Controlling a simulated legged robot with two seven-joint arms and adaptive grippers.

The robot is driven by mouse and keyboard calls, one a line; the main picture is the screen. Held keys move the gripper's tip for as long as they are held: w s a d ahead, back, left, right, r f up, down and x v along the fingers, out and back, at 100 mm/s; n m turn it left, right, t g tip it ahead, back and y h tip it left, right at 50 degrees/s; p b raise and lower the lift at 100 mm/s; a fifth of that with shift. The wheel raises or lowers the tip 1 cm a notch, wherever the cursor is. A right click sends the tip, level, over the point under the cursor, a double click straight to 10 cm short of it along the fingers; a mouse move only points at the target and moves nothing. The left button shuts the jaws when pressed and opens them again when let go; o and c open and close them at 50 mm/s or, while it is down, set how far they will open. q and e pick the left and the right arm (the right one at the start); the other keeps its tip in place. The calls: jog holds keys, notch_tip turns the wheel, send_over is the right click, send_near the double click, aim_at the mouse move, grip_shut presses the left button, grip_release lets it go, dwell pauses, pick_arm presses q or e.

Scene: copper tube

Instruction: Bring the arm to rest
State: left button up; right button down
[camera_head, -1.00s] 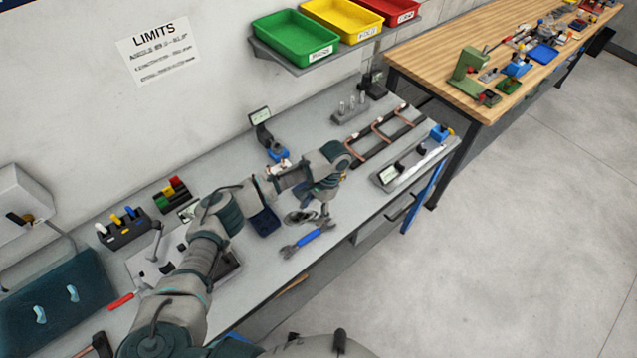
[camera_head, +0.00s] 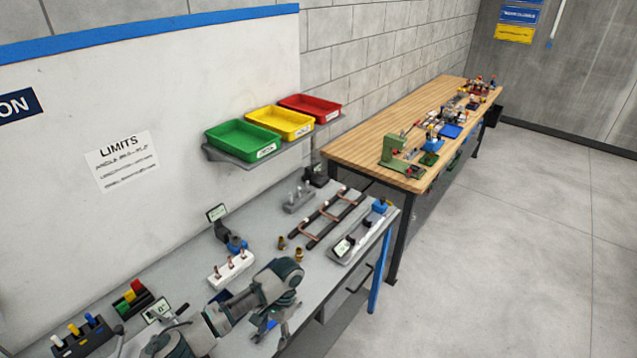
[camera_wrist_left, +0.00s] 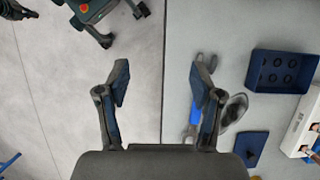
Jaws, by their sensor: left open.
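My left arm (camera_head: 265,292) reaches in from the bottom of the head view, over the front part of the grey bench (camera_head: 345,268). My left gripper (camera_head: 285,338) hangs at its end, small and partly cut off near the bottom edge. In the left wrist view the gripper (camera_wrist_left: 160,84) has its two fingers wide apart with nothing between them. They straddle the bench's front edge, with floor under the left finger and bench top under the right. A blue-handled wrench (camera_wrist_left: 195,112) lies close to the right finger. My right gripper is not in view.
A white block with copper pieces (camera_head: 231,269) stands behind the arm. Copper tubes lie on a dark rack (camera_head: 335,216) farther right. A dark blue tray (camera_wrist_left: 280,72) lies right of the fingers. A wooden table (camera_head: 410,128) stands beyond; the floor (camera_head: 500,260) is clear.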

pick_arm(q)
jog(key=s+d+f+t+h, duration=0.1)
jog(key=s+d+f+h, duration=0.2)
jog(key=s+d+f, duration=0.4)
jog(key=s+d+f+t+h, duration=0.2)
jog(key=s+d+f+h, duration=0.15)
jog(key=s, duration=0.45)
jog(key=s+a+n+t+y, duration=0.25)
jog(key=s+a, duration=0.35)
jog(key=a, duration=0.3)
jog(key=s+a+n+t+y, duration=0.1)
jog(key=s+a+n+t, duration=0.15)
jog(key=s+a, duration=0.5)
notch_tip(320, 180, down, 28)
jog(key=a+g+b, duration=0.2)
jog(key=b, duration=0.1)
jog(key=s+a+f+g+b, duration=0.1)
jog(key=s+a+f+b, duration=0.1)
jog(key=s+f, duration=1.5)
notch_tip(320, 180, down, 3)
jog(key=shift+s+a+f+b, duration=0.1)
jog(key=shift+s+a+b, duration=0.3)
jog(key=shift+a, duration=0.05)
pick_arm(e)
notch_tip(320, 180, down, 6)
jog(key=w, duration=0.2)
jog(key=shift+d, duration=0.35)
